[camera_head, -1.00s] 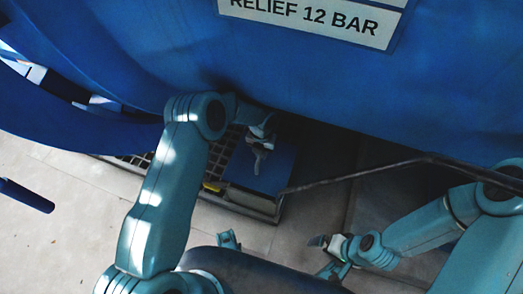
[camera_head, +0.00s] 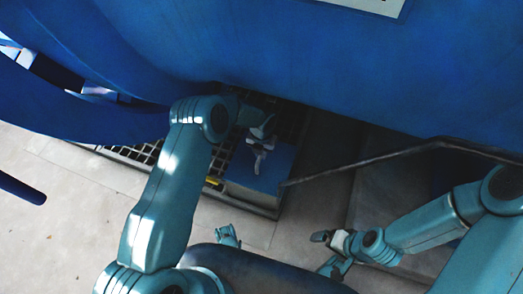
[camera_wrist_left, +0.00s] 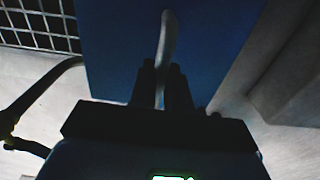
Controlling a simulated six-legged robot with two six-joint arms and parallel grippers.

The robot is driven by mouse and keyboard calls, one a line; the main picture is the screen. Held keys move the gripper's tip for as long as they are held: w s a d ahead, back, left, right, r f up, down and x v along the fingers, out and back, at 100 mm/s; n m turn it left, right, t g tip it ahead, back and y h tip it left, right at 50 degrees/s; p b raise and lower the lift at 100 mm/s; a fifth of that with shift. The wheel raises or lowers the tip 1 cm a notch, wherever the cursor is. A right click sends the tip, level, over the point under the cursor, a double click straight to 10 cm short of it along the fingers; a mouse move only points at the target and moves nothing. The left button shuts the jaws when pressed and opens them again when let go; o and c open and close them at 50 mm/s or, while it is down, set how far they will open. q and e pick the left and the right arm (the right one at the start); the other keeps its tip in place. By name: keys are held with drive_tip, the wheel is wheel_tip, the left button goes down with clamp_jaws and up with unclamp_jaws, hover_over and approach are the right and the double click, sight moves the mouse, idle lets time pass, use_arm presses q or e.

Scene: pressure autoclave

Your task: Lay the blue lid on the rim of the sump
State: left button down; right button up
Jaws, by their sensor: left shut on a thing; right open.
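The blue lid (camera_head: 277,168) is a flat square plate under my left gripper (camera_head: 262,146). A pale upright handle stands on it. In the left wrist view, the left gripper (camera_wrist_left: 162,80) is shut on this handle (camera_wrist_left: 166,38), with the lid (camera_wrist_left: 112,50) filling the middle. Below the lid's near edge, a dark frame edge (camera_head: 253,208) shows, probably the sump's rim. The lid hides the opening, and I cannot tell whether lid and rim touch. My right gripper (camera_head: 322,253) is open and empty at lower right.
Dark floor grating (camera_head: 146,153) lies left of and behind the lid. A small yellow piece (camera_head: 213,182) sits by its left edge. The big blue vessel (camera_head: 300,60) overhangs close above. A thin dark rod (camera_head: 345,167) runs right from the lid's corner.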

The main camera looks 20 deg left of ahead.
use_arm(q)
drive_tip(key=shift+w+b, duration=0.1)
drive_tip(key=shift+b, duration=0.7)
idle(1.7)
drive_tip(key=shift+f+b, duration=1.45)
drive_tip(key=shift+b, duration=0.05)
